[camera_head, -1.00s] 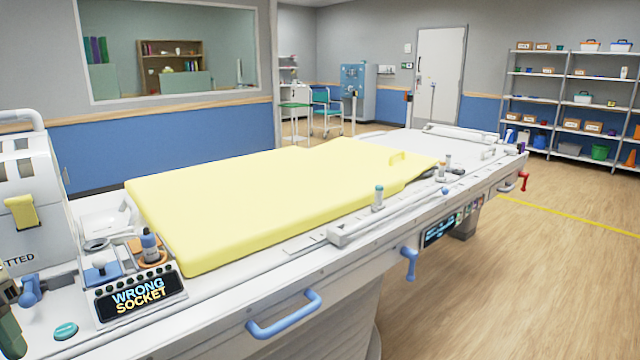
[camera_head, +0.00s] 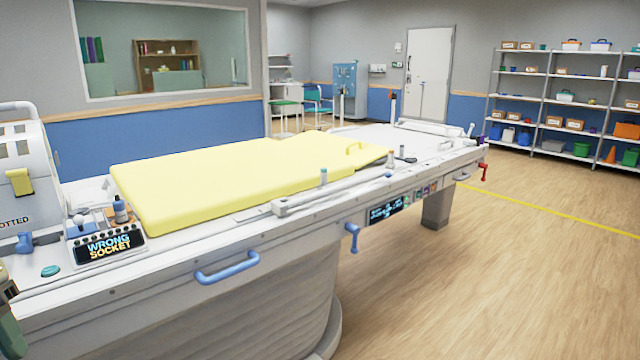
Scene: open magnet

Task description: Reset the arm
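No gripper shows clearly in the head view. A cropped dark and green part sits at the lower left edge, and I cannot tell what it is. A long white patient table (camera_head: 130,292) crosses the view with a yellow pad (camera_head: 225,180) lying on it. At its left end a black display (camera_head: 109,246) reads "WRONG SOCKET". Beside the display stands a small post with a blue-grey top (camera_head: 120,208). A white housing (camera_head: 20,170) with a yellow latch is cut off at the left edge.
A blue handle (camera_head: 227,268) and a blue crank (camera_head: 353,237) stick out from the table's near side. A red crank (camera_head: 483,172) is at its far end. Wooden floor (camera_head: 500,290) lies open on the right. Loaded shelves (camera_head: 545,100) stand at the back right.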

